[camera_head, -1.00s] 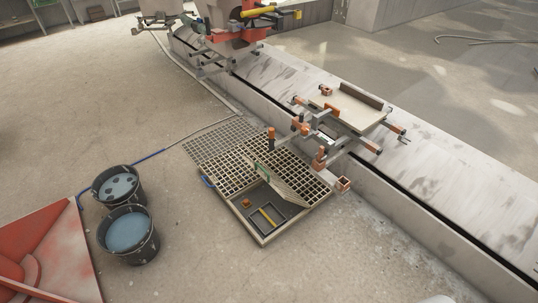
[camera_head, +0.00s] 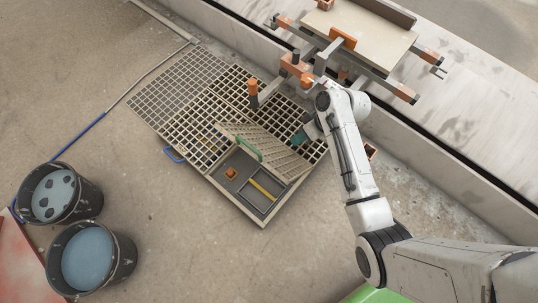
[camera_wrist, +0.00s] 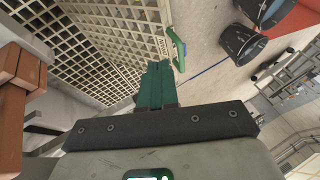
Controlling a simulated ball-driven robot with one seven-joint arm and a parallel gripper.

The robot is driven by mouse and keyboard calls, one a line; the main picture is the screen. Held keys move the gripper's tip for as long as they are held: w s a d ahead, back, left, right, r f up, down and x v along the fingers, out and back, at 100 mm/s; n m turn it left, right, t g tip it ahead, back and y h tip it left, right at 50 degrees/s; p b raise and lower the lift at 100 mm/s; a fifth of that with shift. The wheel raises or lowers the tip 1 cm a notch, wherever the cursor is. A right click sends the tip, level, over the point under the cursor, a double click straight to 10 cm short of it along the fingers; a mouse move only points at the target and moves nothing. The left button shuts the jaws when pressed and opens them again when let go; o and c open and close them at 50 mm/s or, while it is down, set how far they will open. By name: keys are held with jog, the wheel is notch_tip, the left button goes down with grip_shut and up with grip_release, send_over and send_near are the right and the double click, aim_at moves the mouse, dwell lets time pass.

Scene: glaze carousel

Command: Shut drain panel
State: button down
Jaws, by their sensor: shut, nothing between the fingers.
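The drain panel (camera_head: 268,153) is a slatted, hinged flap with a green handle (camera_head: 248,147). It stands tilted open over a recess in the floor grating. The recess (camera_head: 225,183) holds a small orange block and a yellow bar. My gripper (camera_head: 300,136) is at the panel's back right side, near its raised slats. In the wrist view its teal fingers (camera_wrist: 155,84) are together and empty. The panel (camera_wrist: 135,70) and its green handle (camera_wrist: 178,49) show just beyond them. I cannot tell whether the fingers touch the panel.
Two black buckets (camera_head: 92,258) of liquid stand at the left. A wheeled frame with a board (camera_head: 360,32) and orange clamps overhangs the grating's far side, close to my arm. A concrete rail (camera_head: 465,125) runs along the right.

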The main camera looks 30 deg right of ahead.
jog(key=shift+t+y, duration=0.3)
jog(key=b+x, duration=0.1)
jog(key=x, duration=0.3)
jog(key=w+b+x, duration=0.1)
jog(key=x, duration=0.4)
jog(key=a+r+b+x, duration=0.1)
jog(key=b+x, duration=0.1)
jog(key=x, duration=0.2)
jog(key=shift+w+a+f, duration=0.2)
jog(key=shift+w, duration=0.05)
